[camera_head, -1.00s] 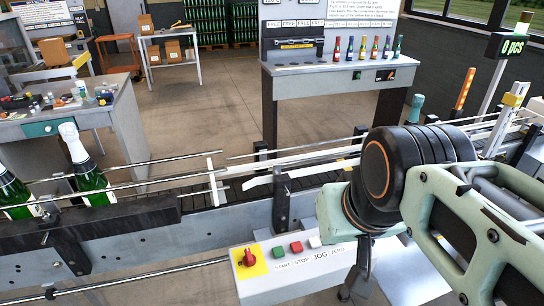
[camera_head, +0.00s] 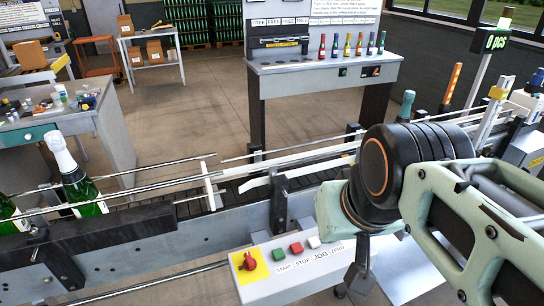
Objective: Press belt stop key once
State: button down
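The control box (camera_head: 310,282) is on the near side of the conveyor.
The conveyor (camera_head: 235,195) crosses behind the box, with metal guide rails above it. Green bottles with white tops (camera_head: 80,180) stand on its left part. A grey bench (camera_head: 325,78) with small coloured bottles is behind. A counter display (camera_head: 496,41) is at upper right.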

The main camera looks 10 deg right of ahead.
aim_at(297, 248)
jog(key=j+z, duration=0.35)
jog(key=j, duration=0.4)
jog(key=j+z, duration=0.35)
jog(key=j, duration=0.45)
jog(key=k+z, duration=0.25)
jog(key=i+j+u, duration=0.2)
jog(key=i, duration=0.05)
